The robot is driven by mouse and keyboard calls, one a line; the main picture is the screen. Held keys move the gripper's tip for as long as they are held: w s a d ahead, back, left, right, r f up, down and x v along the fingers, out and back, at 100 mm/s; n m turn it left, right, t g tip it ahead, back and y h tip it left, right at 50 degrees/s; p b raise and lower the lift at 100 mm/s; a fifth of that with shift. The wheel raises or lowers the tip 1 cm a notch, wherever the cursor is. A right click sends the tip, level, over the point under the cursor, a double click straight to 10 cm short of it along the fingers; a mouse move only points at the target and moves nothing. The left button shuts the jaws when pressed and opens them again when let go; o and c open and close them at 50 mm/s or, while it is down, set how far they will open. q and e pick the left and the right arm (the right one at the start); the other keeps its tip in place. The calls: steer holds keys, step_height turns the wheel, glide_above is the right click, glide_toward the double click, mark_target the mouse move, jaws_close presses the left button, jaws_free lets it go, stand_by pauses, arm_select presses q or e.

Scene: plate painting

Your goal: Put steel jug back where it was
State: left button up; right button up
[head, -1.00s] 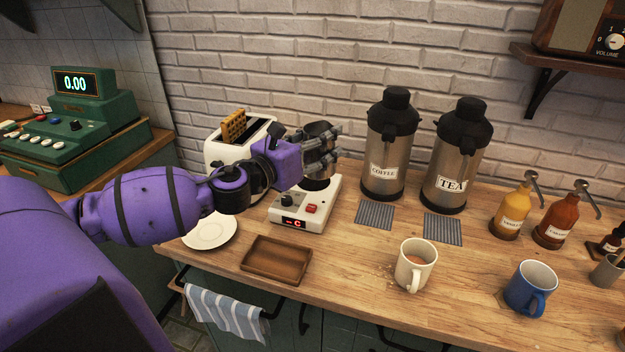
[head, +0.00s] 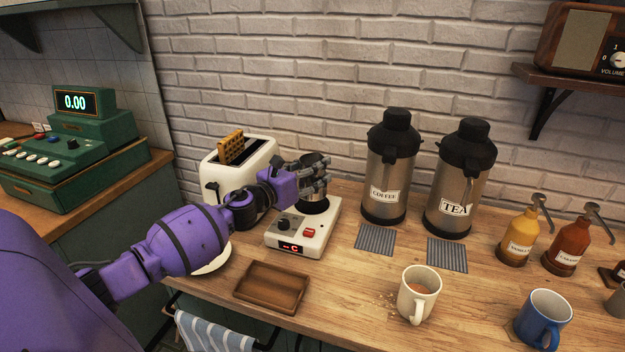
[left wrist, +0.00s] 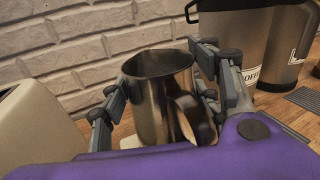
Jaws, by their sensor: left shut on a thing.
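The steel jug (left wrist: 158,105) is upright between the fingers of my left gripper (head: 315,180), which is shut on it. In the left wrist view the jug's open rim and handle face me, with a finger on each side. In the head view its dark rim (head: 313,158) shows above the fingers, which hide much of its body. The jug is over the round dark plate of the white heater (head: 300,236), whose display reads "C". I cannot tell whether its bottom touches the plate. My right gripper is not in view.
A white toaster (head: 212,180) with a waffle stands close left. The coffee urn (head: 388,172) and tea urn (head: 458,180) stand to the right. A wooden tray (head: 272,307) lies in front. A cream mug (head: 417,297) and blue mug (head: 540,322) are front right.

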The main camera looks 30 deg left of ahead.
mark_target(311, 177)
arm_select(q)
steer(key=shift+w+a+f, duration=0.1)
steer(key=shift+w+f, duration=0.05)
steer(key=shift+f, duration=1.5)
steer(key=shift+f, duration=0.1)
steer(key=shift+f+b, duration=0.2)
steer(key=shift+b, duration=0.15)
steer(key=o, duration=1.6)
steer(key=shift+r, duration=0.1)
steer(key=shift+r, duration=0.25)
steer(key=s, duration=0.3)
steer(key=s+a, duration=0.1)
steer(key=s, duration=0.6)
steer(key=shift+s+a+f, duration=0.25)
steer(key=shift+s, duration=0.15)
steer(key=shift+s+a+r+b, duration=0.15)
steer(key=shift+s+b, duration=0.15)
steer(key=shift+s, duration=0.3)
